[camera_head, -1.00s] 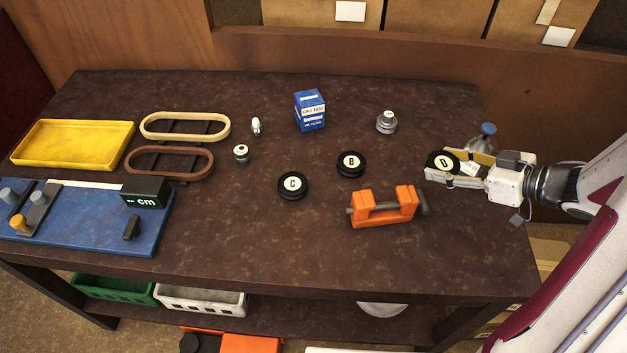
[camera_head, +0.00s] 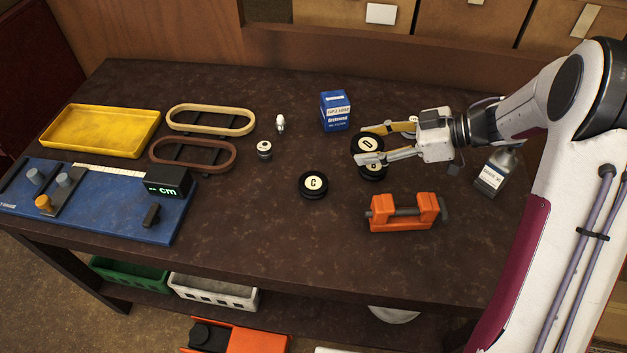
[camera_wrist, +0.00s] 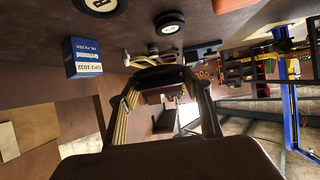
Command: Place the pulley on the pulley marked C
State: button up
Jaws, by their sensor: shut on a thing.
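My gripper (camera_head: 366,144) is shut on the black pulley with the white D label (camera_head: 369,145), one finger on each side of it. It holds this pulley above the black pulley marked B (camera_head: 373,168), which is partly covered in the head view. The pulley marked C (camera_head: 313,184) lies on the table to the left and nearer the front, with nothing on it. In the wrist view, the held pulley (camera_wrist: 158,78) is a dark edge between the fingers, and the C pulley (camera_wrist: 170,22) appears beyond it.
An orange vise (camera_head: 402,213) stands in front of the gripper. A blue box (camera_head: 335,111) stands behind pulley B, and a grey bottle (camera_head: 495,172) is under the arm. A small round metal part (camera_head: 264,149) lies left of C. The table in front of C is clear.

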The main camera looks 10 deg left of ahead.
jog(key=s+a+n+g, duration=0.2)
jog(key=a+n+g, duration=0.1)
jog(key=a, duration=0.8)
jog(key=shift+s+a+r+g+h, duration=0.15)
jog(key=shift+a+r+g+h, duration=0.15)
jog(key=shift+g, duration=0.1)
jog(key=shift+d+f, duration=0.1)
send_over(317, 181)
jog(key=shift+f, duration=3.1)
jog(key=shift+f, duration=1.85)
jog(key=shift+f, duration=0.1)
jog(key=o, duration=1.3)
jog(key=shift+f, duration=0.1)
jog(key=shift+o, duration=0.2)
